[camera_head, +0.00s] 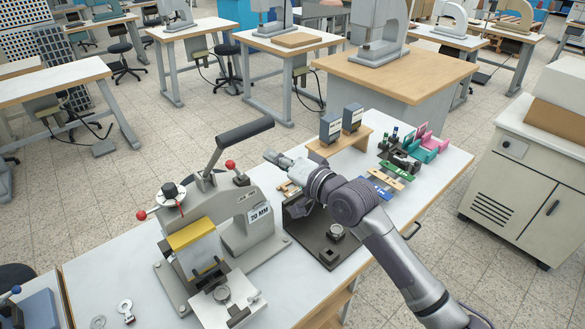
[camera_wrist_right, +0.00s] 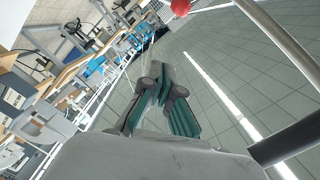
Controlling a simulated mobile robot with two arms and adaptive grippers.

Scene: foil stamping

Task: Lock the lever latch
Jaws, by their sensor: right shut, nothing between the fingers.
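The grey press (camera_head: 240,215) stands on the white bench and carries a "20 MM" label. A short lever with a red ball knob (camera_head: 230,165) sticks up near its top; I cannot tell for certain that this is the latch. The long black handle (camera_head: 245,130) slants up to the right. My right gripper (camera_head: 270,156) is shut and empty, right of the upper red knob and apart from it. In the right wrist view, the gripper (camera_wrist_right: 160,85) shows shut, with a red knob (camera_wrist_right: 180,7) above it.
A dark fixture plate (camera_head: 325,250) lies under my right arm. A wooden stand with blue-grey boxes (camera_head: 331,127) and pink and teal holders (camera_head: 425,148) are farther right. In the wrist view, a grey rod (camera_wrist_right: 275,40) crosses at right.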

